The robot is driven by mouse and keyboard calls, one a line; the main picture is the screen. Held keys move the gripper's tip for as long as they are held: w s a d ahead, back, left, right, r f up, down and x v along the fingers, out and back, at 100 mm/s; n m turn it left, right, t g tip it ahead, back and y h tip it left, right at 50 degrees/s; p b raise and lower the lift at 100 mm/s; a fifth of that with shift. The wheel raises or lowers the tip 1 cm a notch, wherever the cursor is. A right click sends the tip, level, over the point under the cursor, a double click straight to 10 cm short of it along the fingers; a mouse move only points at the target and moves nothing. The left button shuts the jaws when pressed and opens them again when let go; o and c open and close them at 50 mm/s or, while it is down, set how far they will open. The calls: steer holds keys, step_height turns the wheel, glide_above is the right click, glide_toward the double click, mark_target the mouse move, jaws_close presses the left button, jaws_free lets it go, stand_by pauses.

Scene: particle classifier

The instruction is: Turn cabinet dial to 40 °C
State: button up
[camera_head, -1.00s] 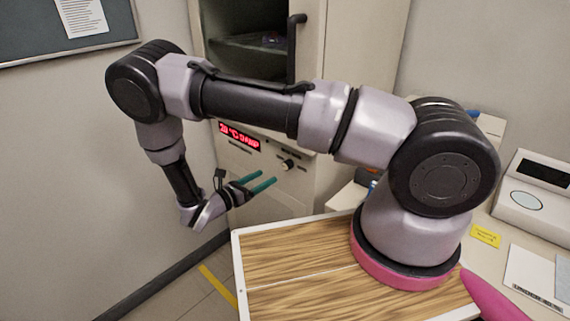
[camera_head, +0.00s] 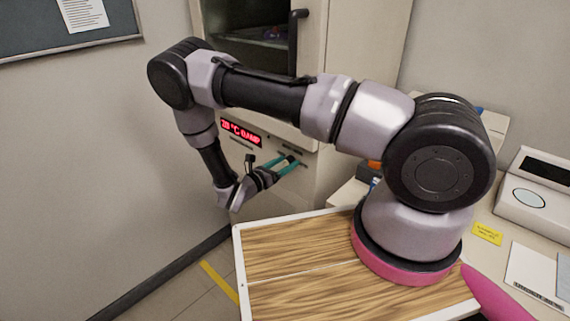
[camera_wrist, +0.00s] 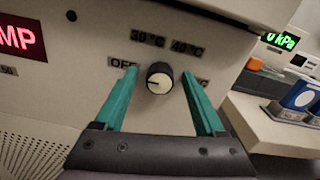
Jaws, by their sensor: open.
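The cabinet dial (camera_wrist: 159,78) is a round black knob with a pale face and a dark pointer mark that appears to point left, towards OFF. Labels around it read OFF (camera_wrist: 122,62), 30 °C (camera_wrist: 148,38) and 40 °C (camera_wrist: 187,47); another label at right is partly hidden by a finger. My gripper (camera_wrist: 159,74) is open, with one teal finger on each side of the dial and visible gaps between. In the head view my gripper (camera_head: 288,164) is at the cabinet front and mostly hides the dial. The cabinet (camera_head: 318,160) has a red display (camera_head: 241,132) that seems to read 20 °C DAMP.
The cabinet's upper compartment (camera_head: 250,50) shows a dark interior, with a black handle (camera_head: 294,42) beside it. A counter (camera_wrist: 275,125) stands right of the cabinet, with a kPa readout (camera_wrist: 280,41) above. A wood-topped surface (camera_head: 290,250) lies in front.

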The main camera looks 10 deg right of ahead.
jaws_close()
steer(key=shift+m, duration=0.4)
steer(key=m, duration=0.4)
steer(key=shift+m, duration=0.4)
steer(key=m, duration=1.2)
steer(key=shift+s+f+m, duration=0.1)
steer(key=shift+f+m, duration=0.05)
steer(key=shift+m, duration=0.25)
steer(key=m, duration=0.5)
steer(key=shift+m, duration=0.3)
